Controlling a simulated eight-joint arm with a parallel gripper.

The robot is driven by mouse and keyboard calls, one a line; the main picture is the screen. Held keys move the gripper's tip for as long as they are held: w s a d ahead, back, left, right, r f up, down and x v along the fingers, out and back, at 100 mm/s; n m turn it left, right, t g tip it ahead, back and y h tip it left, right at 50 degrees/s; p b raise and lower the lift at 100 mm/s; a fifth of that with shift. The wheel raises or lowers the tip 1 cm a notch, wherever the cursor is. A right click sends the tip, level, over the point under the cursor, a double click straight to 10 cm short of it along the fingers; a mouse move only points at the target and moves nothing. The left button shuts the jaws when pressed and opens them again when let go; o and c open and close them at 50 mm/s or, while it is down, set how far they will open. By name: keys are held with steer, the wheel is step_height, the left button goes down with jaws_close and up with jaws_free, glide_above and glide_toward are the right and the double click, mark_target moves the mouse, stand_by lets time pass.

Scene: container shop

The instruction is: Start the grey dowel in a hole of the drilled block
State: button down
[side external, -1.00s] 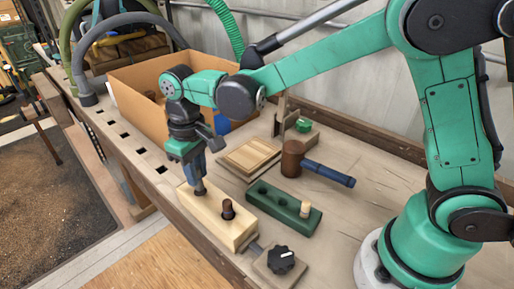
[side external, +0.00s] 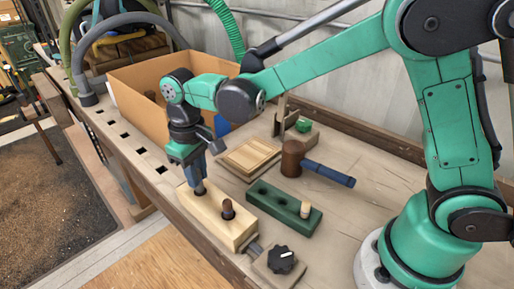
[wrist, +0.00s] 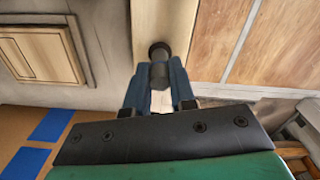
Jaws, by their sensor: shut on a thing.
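The drilled block (side external: 222,222) is a long pale wooden block on the bench; it also shows in the wrist view (wrist: 160,18). A dark brown dowel (side external: 228,210) stands upright in its nearer part and shows beyond my fingers in the wrist view (wrist: 159,49). My gripper (side external: 198,178) points down over the block's far end, its blue fingers shut on the grey dowel (side external: 200,188). The grey dowel is upright, its lower end at the block's top. I cannot tell whether its tip is inside a hole. It shows between the fingers (wrist: 159,74) in the wrist view.
A green holed block (side external: 283,208) with a pale peg (side external: 305,209) lies to the right. A mallet (side external: 315,168), wooden panel (side external: 250,158) and cardboard box (side external: 135,92) lie farther back. A black knob (side external: 281,260) is near the block's front end.

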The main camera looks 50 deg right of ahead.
steer(key=shift+f, duration=0.85)
stand_by(0.3)
steer(key=c, duration=0.7)
jaws_free()
steer(key=shift+o, duration=0.2)
steer(key=shift+r, duration=0.15)
steer(key=shift+r, duration=3.4)
